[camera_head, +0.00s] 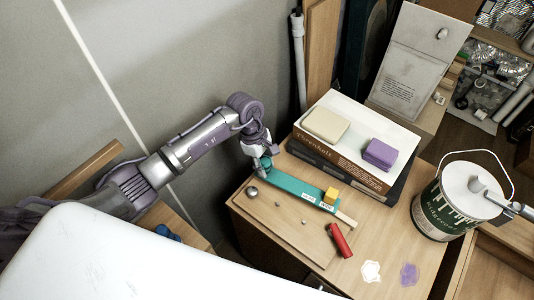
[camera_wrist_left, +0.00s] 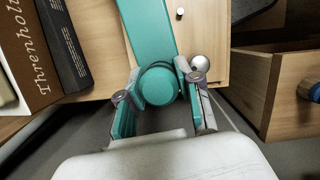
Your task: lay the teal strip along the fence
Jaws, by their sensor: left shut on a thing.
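The long teal strip (camera_head: 290,184) lies slanting across the wooden board on the cabinet top, with two small white labels near its far end. My left gripper (camera_head: 264,160) is at its near end. In the left wrist view, the fingers (camera_wrist_left: 160,92) are shut on the round teal knob (camera_wrist_left: 157,86) of the strip (camera_wrist_left: 150,30). A yellow block (camera_head: 331,196) sits at the strip's labelled end, beside a pale wooden stick end (camera_head: 346,219). I cannot tell which piece is the fence.
A stack of books (camera_head: 345,150) with a cream box (camera_head: 326,124) and a purple box (camera_head: 380,154) stands behind the strip. A metal ball (camera_head: 252,191) and red cylinder (camera_head: 340,240) lie in front. A paint bucket (camera_head: 440,215) stands right.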

